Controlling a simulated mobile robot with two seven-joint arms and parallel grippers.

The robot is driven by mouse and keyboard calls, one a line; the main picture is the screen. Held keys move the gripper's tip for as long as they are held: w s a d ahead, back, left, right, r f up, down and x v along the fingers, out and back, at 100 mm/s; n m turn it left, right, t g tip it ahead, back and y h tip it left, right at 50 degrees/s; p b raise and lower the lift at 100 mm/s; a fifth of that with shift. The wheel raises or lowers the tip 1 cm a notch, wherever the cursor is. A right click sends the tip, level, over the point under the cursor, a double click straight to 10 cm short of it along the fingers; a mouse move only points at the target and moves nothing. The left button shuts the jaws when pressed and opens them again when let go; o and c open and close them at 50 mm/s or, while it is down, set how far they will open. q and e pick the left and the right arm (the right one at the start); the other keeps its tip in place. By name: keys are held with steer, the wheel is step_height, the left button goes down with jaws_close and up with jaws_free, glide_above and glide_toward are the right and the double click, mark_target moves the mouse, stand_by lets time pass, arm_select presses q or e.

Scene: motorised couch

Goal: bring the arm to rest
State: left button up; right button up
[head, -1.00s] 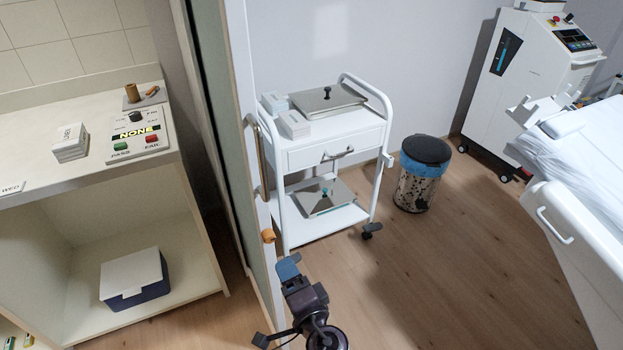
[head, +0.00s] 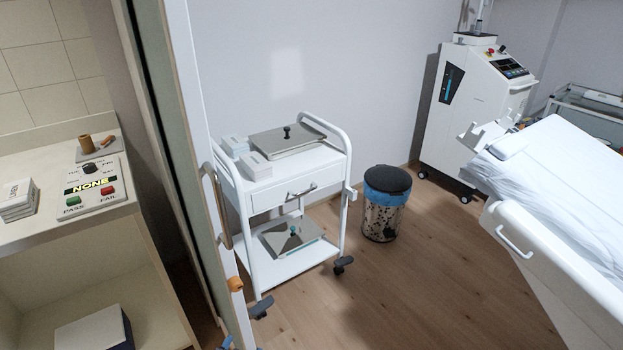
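Neither of my grippers can be made out in the head view. A small blue-grey piece shows at the bottom edge, by the foot of the door; I cannot tell what it is. The door (head: 176,130) stands edge-on at the left, with a long handle (head: 217,205) and an orange knob (head: 235,284) low on its edge.
A white trolley (head: 262,200) stands beyond the door, a bin (head: 384,205) to its right. A bed (head: 560,190) and a wheeled machine (head: 470,120) are at the right. A counter (head: 105,215) with a button panel (head: 93,188) is at the left. The middle floor is clear.

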arm_select(q)
steer(key=s+a+f+n+g, duration=0.1)
steer(key=s+a+f+n, duration=0.3)
steer(key=s+a, duration=0.9)
steer(key=shift+s+f+g+y, duration=0.15)
steer(key=shift+s+g+y, duration=0.15)
steer(key=shift+s, duration=0.45)
steer(key=shift+a, duration=0.1)
